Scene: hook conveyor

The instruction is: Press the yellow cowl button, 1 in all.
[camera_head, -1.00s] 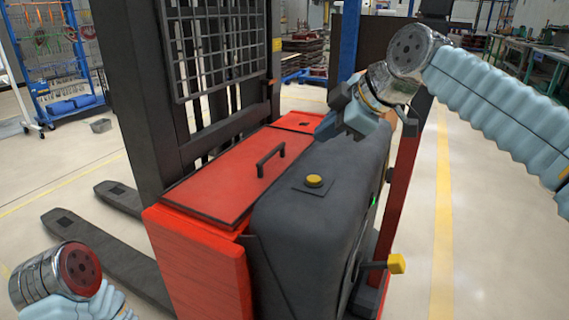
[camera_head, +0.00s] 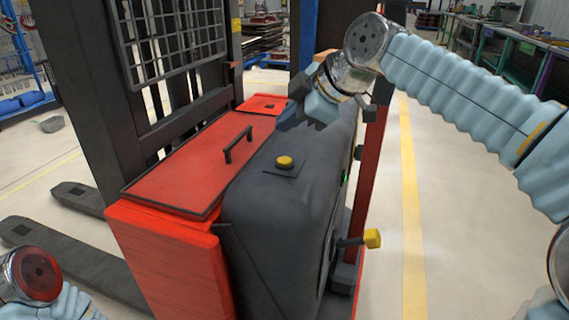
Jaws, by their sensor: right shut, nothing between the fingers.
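The yellow cowl button (camera_head: 284,162) sits on a small dark square plate on top of the dark grey cowl (camera_head: 275,215) of a red forklift. My right gripper (camera_head: 283,121) is shut and empty. It appears above and just behind the button in the picture, apart from it, with its fingers pointing down and left. The button is in full view. Of my left arm only a wrist part shows at the lower left; its gripper is out of the picture.
The red cover (camera_head: 200,160) with a black handle (camera_head: 237,145) lies left of the cowl. A lever with a yellow knob (camera_head: 372,238) sticks out at the lower right. The mast with its mesh guard (camera_head: 170,40) stands behind. Forks (camera_head: 50,245) lie at the left. Open floor lies to the right.

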